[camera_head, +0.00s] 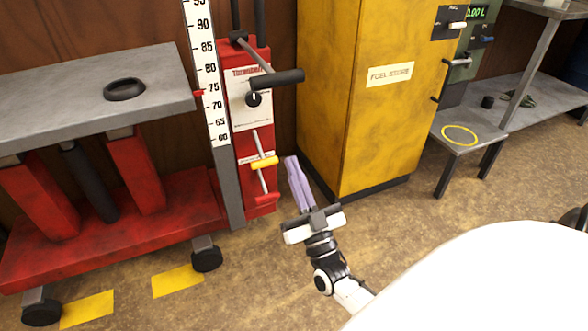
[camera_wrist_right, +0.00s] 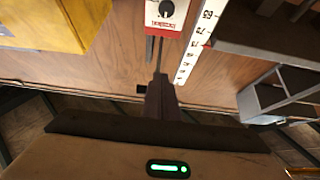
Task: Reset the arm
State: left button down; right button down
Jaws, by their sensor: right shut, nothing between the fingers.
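My right gripper (camera_head: 292,165) is shut and empty, with its pale purple fingers together. It is over the floor, in front of the gap between the red lift post (camera_head: 252,130) and the yellow cabinet (camera_head: 365,95). It looks apart from both. In the right wrist view my gripper's fingers (camera_wrist_right: 160,88) show dark and closed, pointing toward the wooden wall below the red and white control panel (camera_wrist_right: 166,16). My left gripper is not in view.
A grey lift table (camera_head: 90,95) on a red wheeled base (camera_head: 110,240) stands left, with a height scale (camera_head: 207,75) beside it. A small grey stand (camera_head: 468,130) with a yellow ring is at right. Open floor lies around my right arm.

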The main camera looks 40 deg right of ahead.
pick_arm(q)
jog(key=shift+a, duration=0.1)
pick_arm(e)
jog(key=shift+w+a, duration=0.1)
dwell(0.4)
